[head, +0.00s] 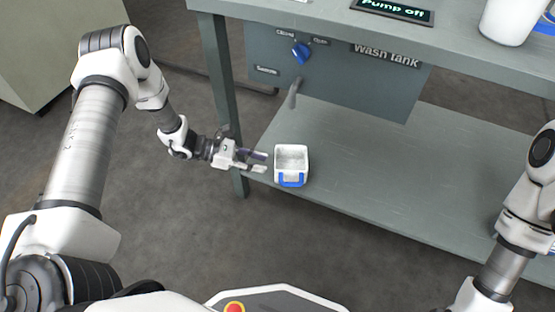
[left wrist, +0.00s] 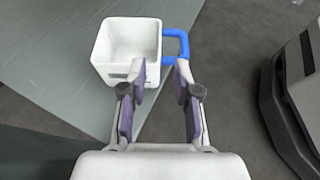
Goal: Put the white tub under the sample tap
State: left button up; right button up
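The white tub (head: 291,157) is square, open-topped and looks empty. It stands upright on the lower shelf, near its front edge, with its blue handle (head: 292,180) towards me. The grey sample tap (head: 293,93) sticks out from the wash tank, above and behind the tub. My left gripper (head: 262,161) is open and empty, just left of the tub. In the left wrist view the open fingers (left wrist: 160,72) point at the tub's corner (left wrist: 108,65) and handle (left wrist: 184,45); I cannot tell whether they touch. My right gripper is out of view.
The wash tank (head: 335,75) hangs under the upper bench and carries a blue valve knob (head: 301,52). A "Pump off" display (head: 393,10) and a white container (head: 510,20) are on top. A table leg (head: 222,90) stands behind my left gripper.

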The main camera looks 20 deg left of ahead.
pick_arm(q)
jog(key=s+f+m+g+y, duration=0.2)
jog(key=s+m+y, duration=0.4)
jog(key=s+m, duration=0.5)
jog(key=s+f+m+g+y, duration=0.3)
jog(key=s+m+y, duration=0.3)
jog(key=s+m, duration=0.4)
jog(key=s+f, duration=0.1)
jog(key=s, duration=0.5)
jog(key=shift+d+f+m+y+p, duration=0.25)
jog(key=shift+f+m+y+p, duration=0.05)
jog(key=shift+f+m+p, duration=0.1)
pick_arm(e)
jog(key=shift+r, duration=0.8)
